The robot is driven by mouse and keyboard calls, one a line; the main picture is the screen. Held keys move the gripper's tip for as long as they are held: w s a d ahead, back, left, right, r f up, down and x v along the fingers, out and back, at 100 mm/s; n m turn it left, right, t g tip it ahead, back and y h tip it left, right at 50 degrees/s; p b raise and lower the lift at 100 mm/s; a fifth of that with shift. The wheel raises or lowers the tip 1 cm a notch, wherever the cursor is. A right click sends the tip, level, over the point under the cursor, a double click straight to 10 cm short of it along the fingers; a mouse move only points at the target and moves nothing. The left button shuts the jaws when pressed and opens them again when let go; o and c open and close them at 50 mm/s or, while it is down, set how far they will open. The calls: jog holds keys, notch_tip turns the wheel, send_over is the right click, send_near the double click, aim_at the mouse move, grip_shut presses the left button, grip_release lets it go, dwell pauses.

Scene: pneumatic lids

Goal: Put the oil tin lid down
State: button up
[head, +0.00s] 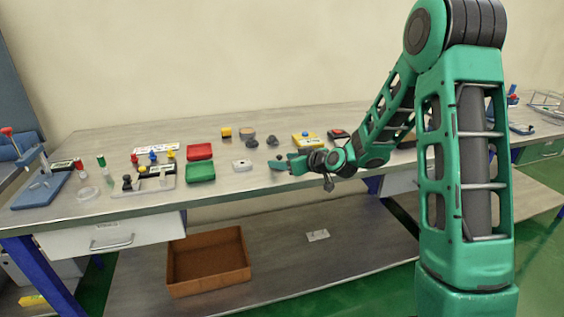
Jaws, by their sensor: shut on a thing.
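My gripper (287,163) is at the end of the green arm, which reaches in from the right over the front part of the workbench (120,146). It is shut on a small dark grey-green piece (278,166) at its tip, which I take to be the oil tin lid. The piece is too small to make out its shape, and the fingers partly hide it. I cannot tell whether it touches the bench top or hangs just above it. No oil tin can be made out for certain.
Dark lumps (252,143) and a yellow box (307,141) lie behind. A brown crate (208,283) stands on the lower shelf.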

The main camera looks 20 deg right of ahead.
jog(key=shift+f, duration=0.35)
jog(key=o, duration=1)
jog(key=shift+o, duration=0.2)
